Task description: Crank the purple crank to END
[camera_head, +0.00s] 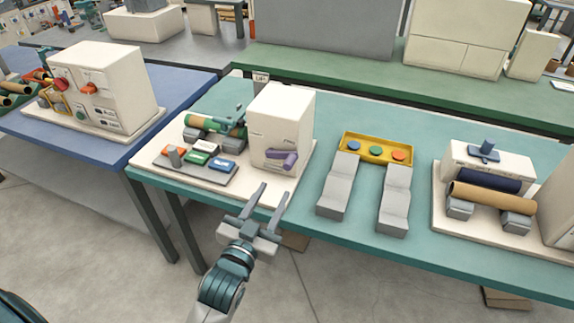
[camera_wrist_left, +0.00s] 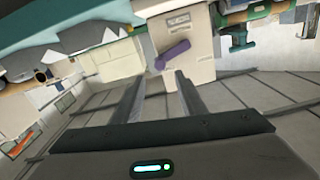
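The purple crank (camera_head: 281,161) is on the front face of a white box machine (camera_head: 281,115) on the teal table. Some lettering shows above the crank, too small to read. My left gripper (camera_head: 269,198) is open and empty, in front of the table's front edge and below the crank. In the left wrist view the purple crank (camera_wrist_left: 172,54) lies beyond my two spread fingers (camera_wrist_left: 155,92), apart from them. My right gripper is not in view.
Beside the machine is a panel (camera_head: 197,165) with coloured buttons and a green roll (camera_head: 209,124). To the right stand grey blocks (camera_head: 339,190), a yellow tray (camera_head: 343,140) with coloured discs, and a roller unit (camera_head: 491,198). A blue table (camera_head: 195,84) stands left.

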